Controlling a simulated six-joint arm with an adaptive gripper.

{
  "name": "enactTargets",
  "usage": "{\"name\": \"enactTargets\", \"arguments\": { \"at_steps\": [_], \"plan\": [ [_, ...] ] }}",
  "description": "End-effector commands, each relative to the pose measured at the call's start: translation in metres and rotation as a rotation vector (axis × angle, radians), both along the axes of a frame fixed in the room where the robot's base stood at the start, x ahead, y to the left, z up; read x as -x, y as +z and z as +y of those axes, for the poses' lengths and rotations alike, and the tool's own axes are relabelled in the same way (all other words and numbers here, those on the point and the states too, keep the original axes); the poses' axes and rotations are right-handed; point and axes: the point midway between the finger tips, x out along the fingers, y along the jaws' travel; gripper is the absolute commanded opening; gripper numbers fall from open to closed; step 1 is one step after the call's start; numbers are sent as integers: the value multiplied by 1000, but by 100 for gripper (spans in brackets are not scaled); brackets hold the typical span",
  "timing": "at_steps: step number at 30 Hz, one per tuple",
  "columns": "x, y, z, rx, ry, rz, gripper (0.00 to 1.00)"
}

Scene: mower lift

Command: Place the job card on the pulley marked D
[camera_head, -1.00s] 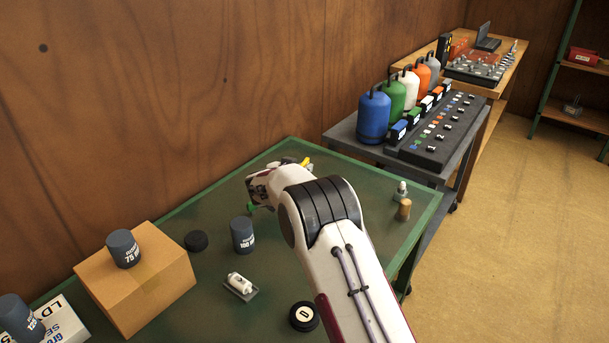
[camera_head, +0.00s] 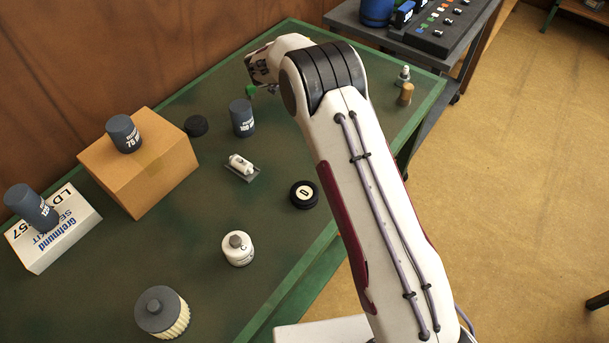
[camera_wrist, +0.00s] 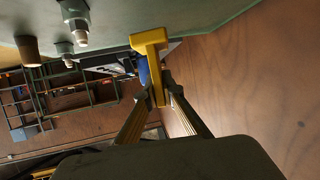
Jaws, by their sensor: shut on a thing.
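My gripper (camera_wrist: 155,88) is shut on a yellow T-shaped piece (camera_wrist: 150,41), its crossbar beyond the fingertips. I cannot tell whether this is the job card. In the head view my arm hides the fingertips and that piece, at the far end of the green table. A black pulley (camera_head: 304,194) with a white centre lies flat near the table's right edge; its mark looks like D or 0. It is nearer the head camera than my gripper, well apart from it, and its top is bare.
The green table (camera_head: 205,290) also bears a cardboard box (camera_head: 150,170) with a dark cylinder on top, a dark cylinder (camera_head: 242,118), a white part on a grey tray (camera_head: 243,176), a white bottle (camera_head: 238,249) and a ribbed filter (camera_head: 162,313). A cork-coloured piece (camera_head: 406,94) stands at the far right.

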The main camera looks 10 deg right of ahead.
Motion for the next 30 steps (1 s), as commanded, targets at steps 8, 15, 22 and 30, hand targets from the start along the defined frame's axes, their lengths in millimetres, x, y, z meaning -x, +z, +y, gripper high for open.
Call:
{"name": "enactTargets", "arguments": {
  "at_steps": [8, 15, 22, 30],
  "plan": [
    [14, 7, -6, 1, 52, 1, 0],
    [33, 14, -14, 1, 115, 1, 0],
    [54, 21, -19, 1, 177, 1, 0],
    [79, 28, -22, 1, 248, 1, 0]
  ]
}}
